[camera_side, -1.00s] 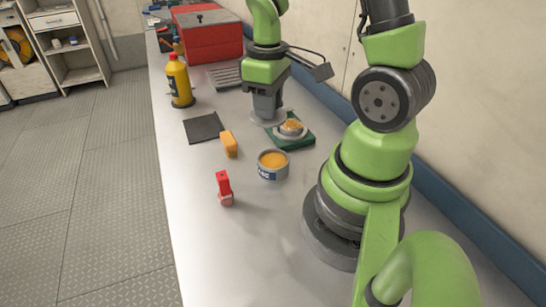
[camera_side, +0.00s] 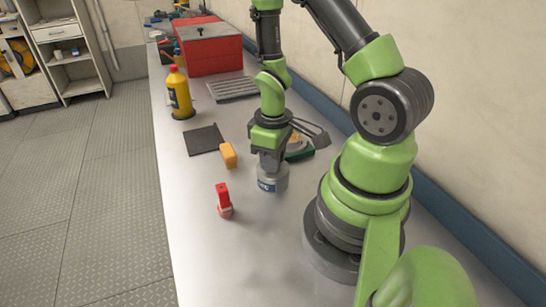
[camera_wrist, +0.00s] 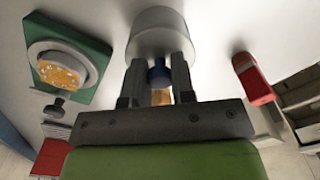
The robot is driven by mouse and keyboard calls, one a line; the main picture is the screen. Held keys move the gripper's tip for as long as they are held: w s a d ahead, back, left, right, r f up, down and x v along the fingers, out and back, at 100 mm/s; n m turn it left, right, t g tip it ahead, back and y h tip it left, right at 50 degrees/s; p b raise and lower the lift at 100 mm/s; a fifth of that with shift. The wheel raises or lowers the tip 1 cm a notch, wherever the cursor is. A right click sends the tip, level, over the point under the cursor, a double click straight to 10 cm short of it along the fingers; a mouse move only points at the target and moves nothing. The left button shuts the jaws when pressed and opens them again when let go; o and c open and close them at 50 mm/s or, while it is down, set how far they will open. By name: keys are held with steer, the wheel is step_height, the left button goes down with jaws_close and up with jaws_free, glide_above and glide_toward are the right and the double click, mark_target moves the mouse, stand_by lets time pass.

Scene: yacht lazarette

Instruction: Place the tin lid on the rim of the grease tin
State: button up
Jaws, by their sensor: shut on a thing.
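The grey lid (camera_wrist: 160,44) is at the tin's top and hides the orange grease. It looks roughly level and centred. I cannot tell whether the lid touches the rim all around or hovers slightly above it.
A green board (camera_wrist: 88,52) with a dish of orange bits stands close behind the tin. The near bench is clear.

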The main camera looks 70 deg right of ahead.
steer(key=shift+f, duration=0.15)
steer(key=o, duration=0.9)
step_height(320, 180, up, 12)
steer(key=r, duration=0.1)
steer(key=s+a+r+m+t+y, duration=0.1)
steer(key=s+a+r+m+t, duration=0.1)
steer(key=a+r, duration=0.3)
steer(key=s+a+r+m+t+y, duration=0.1)
steer(key=s+a+r+m+t, duration=0.1)
steer(key=a+r+t, duration=0.3)
step_height(320, 180, up, 4)
steer(key=shift+a+f, duration=0.2)
steer(key=shift+a, duration=0.4)
